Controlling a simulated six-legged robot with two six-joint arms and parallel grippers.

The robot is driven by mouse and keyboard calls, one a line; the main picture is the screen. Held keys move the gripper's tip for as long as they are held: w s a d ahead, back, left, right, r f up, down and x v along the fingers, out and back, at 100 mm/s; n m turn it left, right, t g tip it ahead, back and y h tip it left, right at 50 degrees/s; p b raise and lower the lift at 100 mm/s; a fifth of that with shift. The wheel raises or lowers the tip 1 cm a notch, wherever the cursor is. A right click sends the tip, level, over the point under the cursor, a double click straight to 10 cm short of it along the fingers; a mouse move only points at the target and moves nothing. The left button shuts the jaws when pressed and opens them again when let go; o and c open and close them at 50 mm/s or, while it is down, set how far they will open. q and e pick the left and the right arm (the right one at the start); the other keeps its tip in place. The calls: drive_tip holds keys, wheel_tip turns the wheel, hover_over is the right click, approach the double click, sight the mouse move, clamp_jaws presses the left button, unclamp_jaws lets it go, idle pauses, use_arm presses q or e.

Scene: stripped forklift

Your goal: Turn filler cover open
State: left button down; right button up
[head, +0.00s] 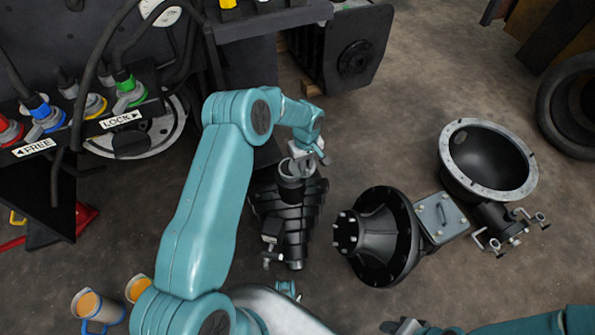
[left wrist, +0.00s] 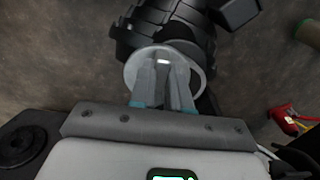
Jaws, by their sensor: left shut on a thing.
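The filler cover (head: 296,168) is a round grey piece at the upper end of a black ribbed part (head: 290,205) on the floor. In the left wrist view the cover (left wrist: 198,72) is a pale disc behind the fingertips. My left gripper (head: 306,155) reaches down to it from above. In the left wrist view the left gripper (left wrist: 164,72) has its fingers close together at the middle of the cover, shut on it; they hide what lies between them. My right gripper (head: 405,326) shows only partly at the bottom edge, and its fingers cannot be made out.
A black round housing (head: 385,235) and a grey-rimmed bowl-like part (head: 490,160) lie to the right. A panel with coloured couplings (head: 85,110) and hoses stands at the left. A tyre (head: 570,105) is at the right edge. Floor at upper middle right is clear.

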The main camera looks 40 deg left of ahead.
use_arm(q)
drive_tip(key=w+n+b, duration=0.1)
drive_tip(key=n, duration=0.1)
drive_tip(key=w+d+n+b, duration=0.1)
drive_tip(key=w+n+b, duration=0.1)
drive_tip(key=shift+f+n, duration=0.15)
drive_tip(key=shift+n, duration=0.15)
drive_tip(key=shift+w+a+n+b, duration=0.35)
drive_tip(key=shift+w+n+b, duration=0.4)
drive_tip(key=shift+n, duration=1)
drive_tip(key=shift+w+a+n+b, duration=0.4)
drive_tip(key=shift+w+n, duration=0.6)
drive_tip(key=shift+n, duration=0.7)
drive_tip(key=shift+w+a+n+b, duration=0.3)
drive_tip(key=shift+w+n+b, duration=0.45)
drive_tip(key=shift+n, duration=1)
drive_tip(key=shift+w+a, duration=0.1)
drive_tip(key=c, duration=1.1)
unclamp_jaws()
wheel_tip(320, 180, up, 17)
drive_tip(key=p, duration=0.6)
drive_tip(key=shift+f, duration=0.15)
